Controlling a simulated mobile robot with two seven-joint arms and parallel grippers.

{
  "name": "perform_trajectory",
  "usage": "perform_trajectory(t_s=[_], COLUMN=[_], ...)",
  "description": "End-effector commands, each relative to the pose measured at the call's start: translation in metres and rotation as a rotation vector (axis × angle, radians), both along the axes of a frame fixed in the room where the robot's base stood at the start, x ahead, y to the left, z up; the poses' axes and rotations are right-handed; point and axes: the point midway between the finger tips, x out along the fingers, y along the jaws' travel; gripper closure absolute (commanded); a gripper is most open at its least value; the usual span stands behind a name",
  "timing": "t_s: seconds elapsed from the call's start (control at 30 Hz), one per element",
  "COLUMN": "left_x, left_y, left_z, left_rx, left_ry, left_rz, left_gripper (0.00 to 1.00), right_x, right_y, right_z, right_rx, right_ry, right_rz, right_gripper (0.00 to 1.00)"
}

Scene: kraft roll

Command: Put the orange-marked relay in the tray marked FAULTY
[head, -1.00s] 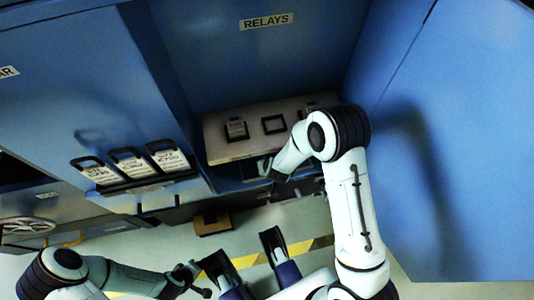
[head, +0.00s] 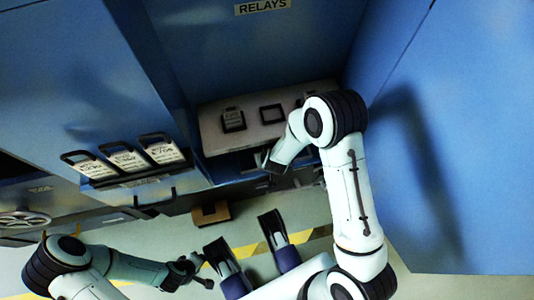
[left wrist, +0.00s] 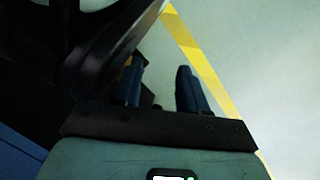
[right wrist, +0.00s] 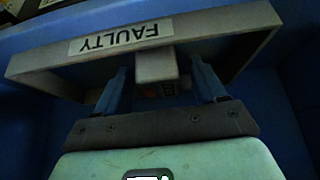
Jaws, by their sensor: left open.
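The tray marked FAULTY (right wrist: 215,35) fills the upper part of the right wrist view, its label upside down. In the head view the right gripper is mostly hidden below the shelf by my forearm. My left gripper (left wrist: 160,88) is open and empty over the floor; its arm also shows low in the head view (head: 195,272).
A light shelf (head: 245,140) under the RELAYS sign (head: 262,7) holds a labelled dark-framed item (head: 233,120) and a dark square frame (head: 272,114). Labelled black-handled holders (head: 125,160) hang at left. A blue wall (head: 460,150) bounds the right.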

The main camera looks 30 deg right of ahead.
Motion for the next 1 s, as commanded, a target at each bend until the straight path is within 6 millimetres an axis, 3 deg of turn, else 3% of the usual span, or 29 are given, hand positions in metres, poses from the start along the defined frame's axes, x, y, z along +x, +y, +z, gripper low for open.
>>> perform_trajectory(t_s=[0.33, 0.67, 0.8, 1.0], left_x=[0.006, 0.054, 0.039, 0.024], left_y=[-0.001, -0.009, -0.018, -0.025], left_z=[0.007, 0.055, 0.066, 0.074], left_rx=[0.002, 0.008, -0.014, -0.036], left_ry=[-0.021, -0.185, -0.15, -0.109], left_rz=[-0.001, -0.011, -0.027, -0.041], left_gripper=[0.57, 0.57, 0.57, 0.57], right_x=[-0.001, -0.033, -0.046, -0.056], right_y=[0.001, 0.008, 0.012, 0.014], right_z=[0.008, 0.068, 0.09, 0.106], right_rx=[0.001, 0.0, 0.0, 0.001], right_ry=[-0.001, -0.004, -0.002, 0.0], right_rz=[0.0, 0.002, 0.001, 0.0], right_gripper=[0.3, 0.3, 0.3, 0.3])
